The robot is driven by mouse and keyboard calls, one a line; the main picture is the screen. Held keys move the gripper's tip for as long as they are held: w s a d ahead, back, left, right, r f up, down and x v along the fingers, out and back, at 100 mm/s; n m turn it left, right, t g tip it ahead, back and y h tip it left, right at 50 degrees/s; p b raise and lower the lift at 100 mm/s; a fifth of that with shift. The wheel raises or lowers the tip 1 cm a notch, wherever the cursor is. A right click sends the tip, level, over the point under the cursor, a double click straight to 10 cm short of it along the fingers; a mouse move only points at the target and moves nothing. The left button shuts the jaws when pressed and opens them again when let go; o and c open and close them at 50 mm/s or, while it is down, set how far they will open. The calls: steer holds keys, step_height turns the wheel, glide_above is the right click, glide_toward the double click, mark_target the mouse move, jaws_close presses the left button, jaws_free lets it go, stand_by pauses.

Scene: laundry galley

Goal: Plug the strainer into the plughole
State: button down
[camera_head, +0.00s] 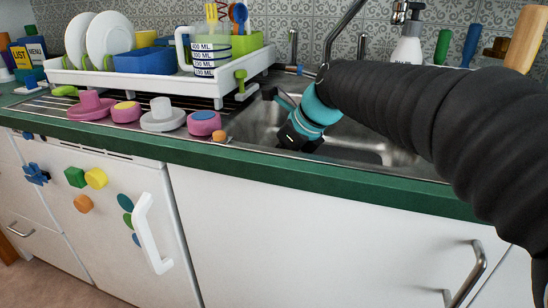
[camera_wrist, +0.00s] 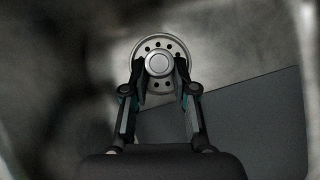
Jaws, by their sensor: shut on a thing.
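In the wrist view the strainer (camera_wrist: 160,40) is a round metal disc with a ring of small holes and a pale central knob. My gripper (camera_wrist: 160,70) is shut on the knob, one finger on each side. In the head view my gripper (camera_head: 297,139) points down inside the steel sink (camera_head: 362,151), and the strainer is hidden by the gripper and the sink's front edge. I cannot make out the plughole in either view. Whether the strainer hangs above the sink floor or touches it cannot be told.
A white dish rack (camera_head: 130,84) with plates and a measuring jug stands left of the sink. Several plugs, such as a grey one (camera_head: 163,116), line the drainer by the green worktop edge (camera_head: 190,150). A tap (camera_head: 340,35) rises behind the sink; a soap bottle (camera_head: 407,48) stands behind.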

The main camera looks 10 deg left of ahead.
steer(key=shift+f, duration=0.3)
steer(key=c, duration=0.8)
jaws_free()
steer(key=shift+c, duration=0.2)
